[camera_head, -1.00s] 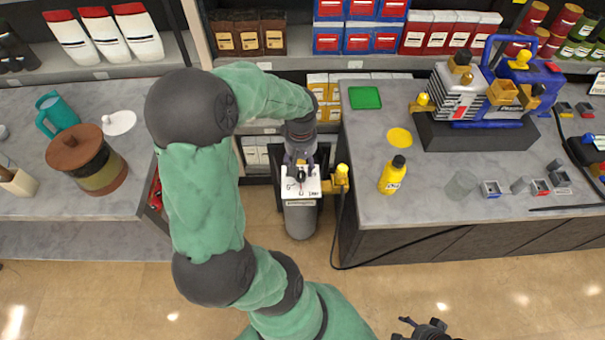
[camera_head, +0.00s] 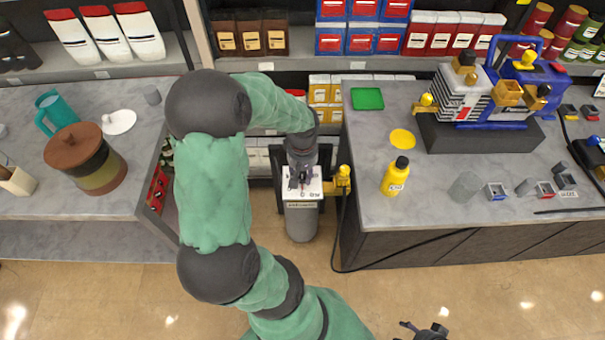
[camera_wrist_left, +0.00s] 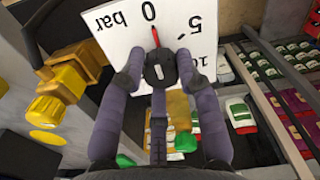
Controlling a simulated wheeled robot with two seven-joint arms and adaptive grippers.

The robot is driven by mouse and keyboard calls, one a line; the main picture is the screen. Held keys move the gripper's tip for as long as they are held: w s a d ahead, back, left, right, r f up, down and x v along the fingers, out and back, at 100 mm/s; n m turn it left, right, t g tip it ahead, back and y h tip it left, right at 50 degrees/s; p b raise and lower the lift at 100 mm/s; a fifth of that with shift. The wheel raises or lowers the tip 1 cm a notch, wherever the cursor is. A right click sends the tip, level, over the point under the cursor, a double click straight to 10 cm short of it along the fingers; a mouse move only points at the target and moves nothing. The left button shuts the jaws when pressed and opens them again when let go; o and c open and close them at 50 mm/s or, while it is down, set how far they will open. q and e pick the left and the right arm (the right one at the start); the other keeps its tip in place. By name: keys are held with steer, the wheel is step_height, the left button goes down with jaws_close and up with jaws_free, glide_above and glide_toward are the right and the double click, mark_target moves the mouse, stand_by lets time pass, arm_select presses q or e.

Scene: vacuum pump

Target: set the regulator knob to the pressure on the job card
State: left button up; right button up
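The black regulator knob (camera_wrist_left: 159,68) sits on a white scale panel (camera_wrist_left: 120,22) in the left wrist view. Its red pointer is at "0 bar"; "5" and a partly covered "10" are also printed. The panel (camera_head: 311,188) tops a grey cylinder (camera_head: 301,220) in the head view. My left gripper (camera_wrist_left: 159,62) has one finger on each side of the knob, very close to it; contact cannot be told. In the head view the left gripper (camera_head: 301,178) hides the knob. My right gripper (camera_head: 421,329) is partly cut off at the bottom edge. I cannot identify or read the job card.
A yellow fitting (camera_head: 343,179) with a black hose is beside the panel. The right counter (camera_head: 380,207) holds a yellow bottle (camera_head: 395,177), a green tray (camera_head: 367,98) and a pump (camera_head: 480,100). The left counter (camera_head: 25,150) holds a brown pot (camera_head: 88,160).

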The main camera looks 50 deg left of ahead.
arm_select(q)
steer(key=shift+s+d+f+m, duration=0.1)
steer(key=shift+s+m, duration=0.05)
steer(key=shift+m, duration=0.25)
jaws_close()
steer(key=m+p, duration=0.2)
steer(key=m, duration=0.2)
steer(key=shift+s+d+m, duration=0.1)
steer(key=shift+m, duration=0.3)
steer(key=m+p, duration=0.3)
steer(key=m, duration=0.3)
steer(key=shift+s, duration=0.1)
steer(key=m+p, duration=0.4)
steer(key=m, duration=0.2)
steer(key=shift+m, duration=0.3)
steer(key=m+p, duration=0.3)
steer(key=m, duration=0.2)
steer(key=shift+a+p, duration=0.2)
steer(key=shift+p, duration=0.2)
steer(key=shift+m, duration=0.4)
